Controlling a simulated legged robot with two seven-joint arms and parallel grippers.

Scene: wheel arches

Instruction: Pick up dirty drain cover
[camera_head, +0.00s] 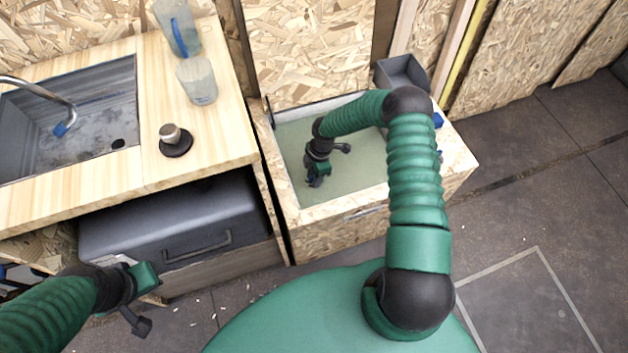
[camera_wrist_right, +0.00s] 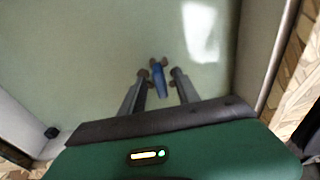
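My right gripper (camera_head: 315,182) reaches down into the pale green basin (camera_head: 355,172). In the right wrist view its two fingers (camera_wrist_right: 159,74) stand apart, with a small blue piece with a brownish end (camera_wrist_right: 158,80) between them. Gaps seem to show on both sides of the piece; I cannot tell for sure that it is the drain cover. A dark round knob on a disc (camera_head: 175,140) stands on the wooden counter. My left gripper (camera_head: 145,282) hangs at the lower left, away from the basin; its fingers cannot be made out.
The counter (camera_head: 165,95) holds a clear jug with a blue handle (camera_head: 177,28) and a clear cup (camera_head: 197,80). A grey sink (camera_head: 85,115) is at the left. A grey bin (camera_head: 402,72) stands behind the basin. A small dark spot (camera_wrist_right: 51,132) shows near the basin's side.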

